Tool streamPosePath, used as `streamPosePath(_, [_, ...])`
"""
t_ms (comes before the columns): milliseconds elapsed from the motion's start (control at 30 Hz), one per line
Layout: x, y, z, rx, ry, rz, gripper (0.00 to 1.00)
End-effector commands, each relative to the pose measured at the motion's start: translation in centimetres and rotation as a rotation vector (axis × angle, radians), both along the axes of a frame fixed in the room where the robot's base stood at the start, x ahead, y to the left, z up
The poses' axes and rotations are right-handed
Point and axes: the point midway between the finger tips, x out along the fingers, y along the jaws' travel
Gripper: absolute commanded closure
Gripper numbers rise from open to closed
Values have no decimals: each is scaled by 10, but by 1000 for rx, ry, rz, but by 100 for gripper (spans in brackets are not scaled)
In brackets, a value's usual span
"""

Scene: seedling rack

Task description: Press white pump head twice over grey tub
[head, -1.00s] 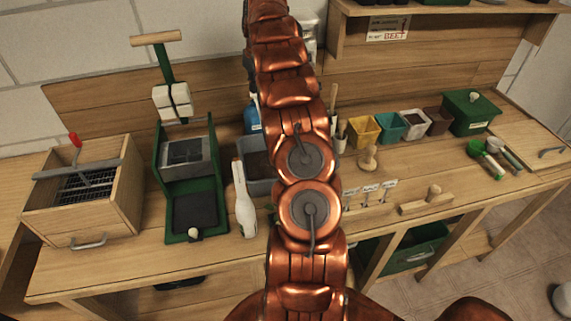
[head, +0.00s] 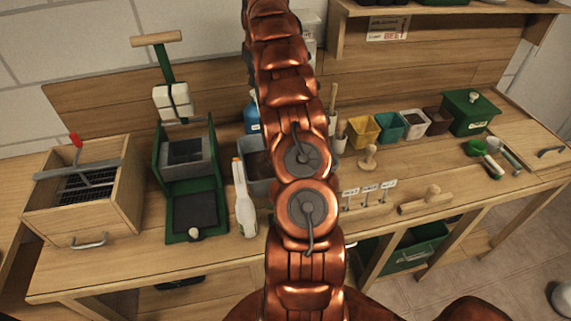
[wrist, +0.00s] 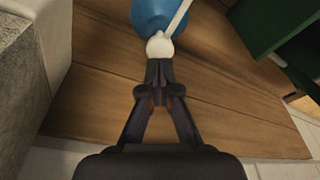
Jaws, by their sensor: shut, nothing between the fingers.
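In the wrist view the white pump head (wrist: 159,46) sits on a blue bottle (wrist: 153,12), with a thin white spout (wrist: 180,17) pointing up and right. My gripper (wrist: 158,66) is shut and empty. Its fingertips are right at the pump head; I cannot tell whether they touch it. In the head view the blue bottle (head: 251,117) stands at the back of the bench, partly hidden by my arm. The grey tub (head: 259,185) stands in front of it, its right side hidden by my arm. The pump head and my fingertips are hidden in the head view.
A white bottle with an orange tip (head: 243,205) stands left of the tub. A green press (head: 190,185) and a wooden sieve box (head: 85,200) are further left. Coloured pots (head: 363,131) stand right of my arm. The bench front is mostly clear.

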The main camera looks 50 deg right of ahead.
Motion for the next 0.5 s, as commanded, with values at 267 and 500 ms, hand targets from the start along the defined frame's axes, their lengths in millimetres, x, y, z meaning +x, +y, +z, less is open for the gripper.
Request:
streamPosePath(267, [0,0,-4,1,1,0,100])
streamPosePath(500, [0,0,-11,1,1,0,100])
